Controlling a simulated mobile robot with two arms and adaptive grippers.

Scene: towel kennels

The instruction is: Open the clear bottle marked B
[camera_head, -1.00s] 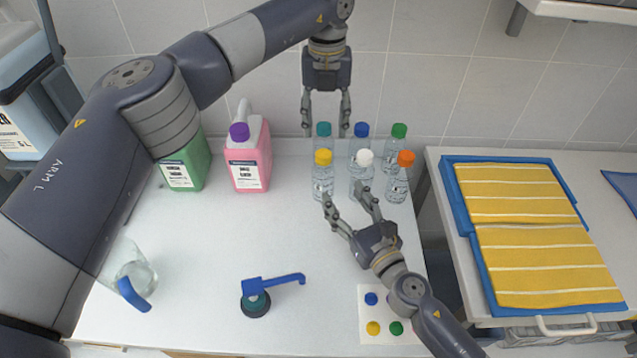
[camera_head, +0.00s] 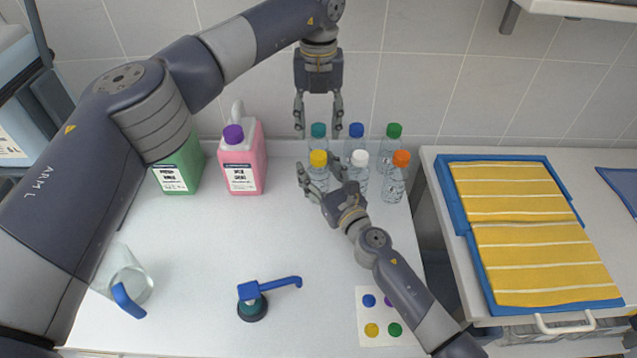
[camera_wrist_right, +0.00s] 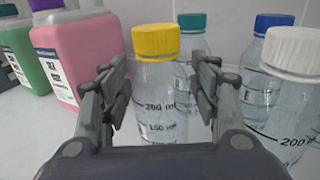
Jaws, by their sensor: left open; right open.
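Several clear bottles stand in two rows at the back. The front row has yellow-capped (camera_head: 318,158), white-capped (camera_head: 359,158) and orange-capped (camera_head: 395,185) bottles; the back row has teal-capped (camera_head: 318,131), blue-capped (camera_head: 356,131) and green-capped (camera_head: 393,131) ones. No letter B is legible. My right gripper (camera_head: 320,172) is open, its fingers on either side of the yellow-capped bottle; this shows in the right wrist view, with the yellow cap (camera_wrist_right: 156,40) above the fingers. I cannot tell whether they touch it. My left gripper (camera_head: 319,126) is open, pointing down around or just above the teal cap.
A pink jug (camera_head: 243,170) and a green jug (camera_head: 180,170) stand left of the bottles. A blue tray with yellow towels (camera_head: 530,230) is at right.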

